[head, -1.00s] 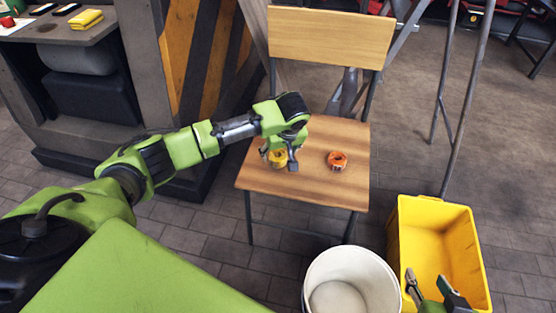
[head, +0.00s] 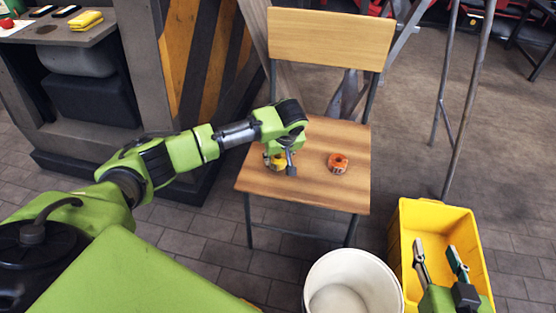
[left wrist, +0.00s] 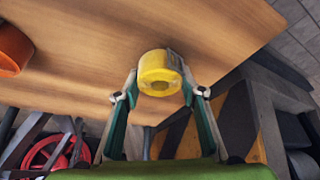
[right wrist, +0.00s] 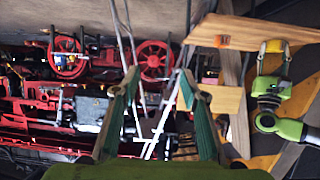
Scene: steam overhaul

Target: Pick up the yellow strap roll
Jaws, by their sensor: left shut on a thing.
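The yellow strap roll (head: 276,160) is at the left part of the wooden chair's seat (head: 312,188). My left gripper (head: 280,165) is shut on it from above, partly hiding it in the head view. In the left wrist view the roll (left wrist: 160,72) sits between the two fingertips (left wrist: 160,95), close against the seat; I cannot tell whether it still touches the wood. The right wrist view also shows the roll (right wrist: 274,46). My right gripper (head: 438,250) is open and empty above the yellow bin.
An orange roll (head: 338,162) lies on the seat to the right of the yellow one. A white bucket (head: 313,277) and a yellow bin (head: 472,225) stand on the floor in front. A counter with a yellow cloth (head: 86,19) is at the upper left.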

